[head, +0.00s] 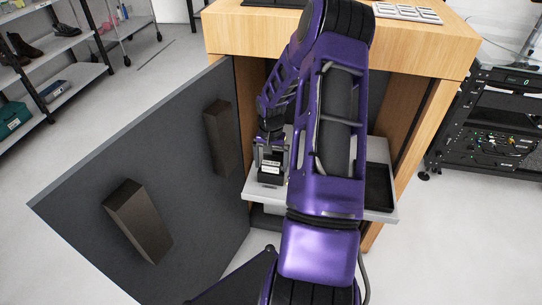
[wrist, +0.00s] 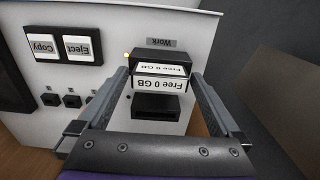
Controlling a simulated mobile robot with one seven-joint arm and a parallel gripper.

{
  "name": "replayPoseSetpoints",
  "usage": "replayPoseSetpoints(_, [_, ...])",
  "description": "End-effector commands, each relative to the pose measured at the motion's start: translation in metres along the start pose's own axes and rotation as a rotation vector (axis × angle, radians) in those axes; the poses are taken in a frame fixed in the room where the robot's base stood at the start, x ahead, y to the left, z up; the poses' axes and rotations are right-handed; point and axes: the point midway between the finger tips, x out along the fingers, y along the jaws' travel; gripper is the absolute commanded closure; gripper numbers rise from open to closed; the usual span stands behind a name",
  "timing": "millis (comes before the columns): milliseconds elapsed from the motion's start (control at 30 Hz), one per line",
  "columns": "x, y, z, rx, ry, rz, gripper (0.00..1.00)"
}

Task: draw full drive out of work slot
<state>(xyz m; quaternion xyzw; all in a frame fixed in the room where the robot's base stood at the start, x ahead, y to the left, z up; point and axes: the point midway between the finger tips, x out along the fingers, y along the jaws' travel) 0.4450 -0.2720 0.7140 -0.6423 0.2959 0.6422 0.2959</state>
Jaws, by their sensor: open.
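The full drive (wrist: 160,84) is a black block with white "Free 0 GB" labels on two faces. In the wrist view it sits at the slot under the "Work" label (wrist: 161,43) and appears to stick out from the white machine (wrist: 75,20). My gripper (wrist: 160,74) is open, with one finger to each side of the drive; I cannot tell whether either touches it. My arm hides much of the machine.
Below the drive in the wrist view is a second dark slot or block (wrist: 156,108). "Copy" (wrist: 45,45) and "Eject" (wrist: 77,46) buttons are left of it. An open dark door (head: 80,200) with brown blocks stands left of the wooden cabinet (head: 430,50).

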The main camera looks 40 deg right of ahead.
Motion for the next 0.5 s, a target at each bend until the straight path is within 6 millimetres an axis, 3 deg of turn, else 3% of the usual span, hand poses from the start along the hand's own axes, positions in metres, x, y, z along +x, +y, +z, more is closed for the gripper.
replayPoseSetpoints(333, [0.0041,0.0000,0.0000,0.001,0.000,0.000,0.00])
replayPoseSetpoints(500, [0.0040,0.0000,0.0000,0.001,0.000,0.000,0.29])
